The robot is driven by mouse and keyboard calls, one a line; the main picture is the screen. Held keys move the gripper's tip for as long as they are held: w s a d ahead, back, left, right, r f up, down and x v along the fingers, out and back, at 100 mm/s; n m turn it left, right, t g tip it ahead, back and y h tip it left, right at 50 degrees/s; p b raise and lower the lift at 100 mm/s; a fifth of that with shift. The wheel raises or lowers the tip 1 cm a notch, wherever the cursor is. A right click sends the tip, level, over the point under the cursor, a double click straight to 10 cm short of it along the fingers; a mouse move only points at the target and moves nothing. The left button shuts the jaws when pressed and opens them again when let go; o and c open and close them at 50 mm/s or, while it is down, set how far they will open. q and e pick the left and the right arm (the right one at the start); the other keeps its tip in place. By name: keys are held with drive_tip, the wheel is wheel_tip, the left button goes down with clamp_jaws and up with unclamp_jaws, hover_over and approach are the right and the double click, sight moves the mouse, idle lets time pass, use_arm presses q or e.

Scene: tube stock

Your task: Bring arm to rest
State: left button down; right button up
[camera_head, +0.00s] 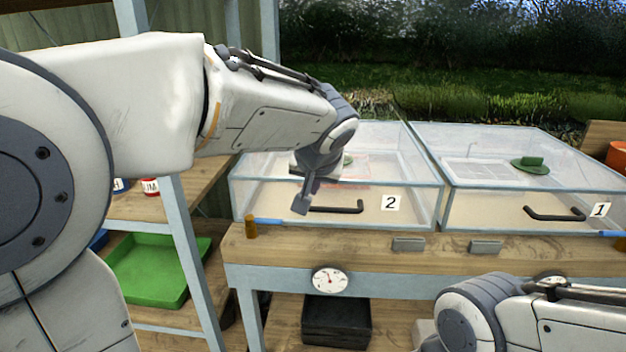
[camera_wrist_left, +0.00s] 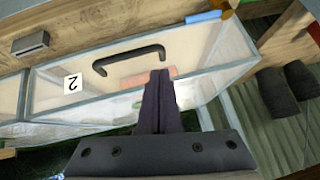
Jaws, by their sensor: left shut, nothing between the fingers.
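My left arm comes in from the left in the head view. Its gripper (camera_head: 304,201) hangs in front of the glass case marked 2 (camera_head: 414,214), near the left end of that case's dark handle (camera_head: 345,209). The left wrist view shows the two dark fingers (camera_wrist_left: 160,88) shut together with nothing between them. The handle (camera_wrist_left: 128,58) of case 2 shows beyond the fingertips there; I cannot tell whether they touch. My right arm (camera_head: 500,315) shows at the lower right in the head view, but its gripper is out of the picture.
A second glass case, marked 1 (camera_head: 452,212), stands to the right on the same wooden bench (camera_head: 360,243). A dial (camera_head: 330,280) hangs on the bench front. A green tray (camera_head: 150,275) lies on a shelf at left. An orange pot (camera_head: 617,156) stands at far right.

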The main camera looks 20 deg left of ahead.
use_arm(q)
drive_tip(key=s+d+r, duration=0.2)
drive_tip(key=s+r, duration=0.2)
drive_tip(key=s, duration=0.2)
drive_tip(key=s+d+f+m+g+h, duration=0.2)
drive_tip(key=s+d+f+m+g, duration=0.25)
drive_tip(key=s+f, duration=0.6)
drive_tip(key=s+d+f+m+g+h, duration=0.25)
drive_tip(key=s+d+f+m, duration=0.2)
drive_tip(key=s+f, duration=0.6)
wheel_tip(320, 180, up, 18)
drive_tip(key=s+p, duration=0.1)
drive_tip(key=p, duration=1.6)
drive_tip(key=shift+d, duration=0.4)
drive_tip(key=shift+s, duration=0.1)
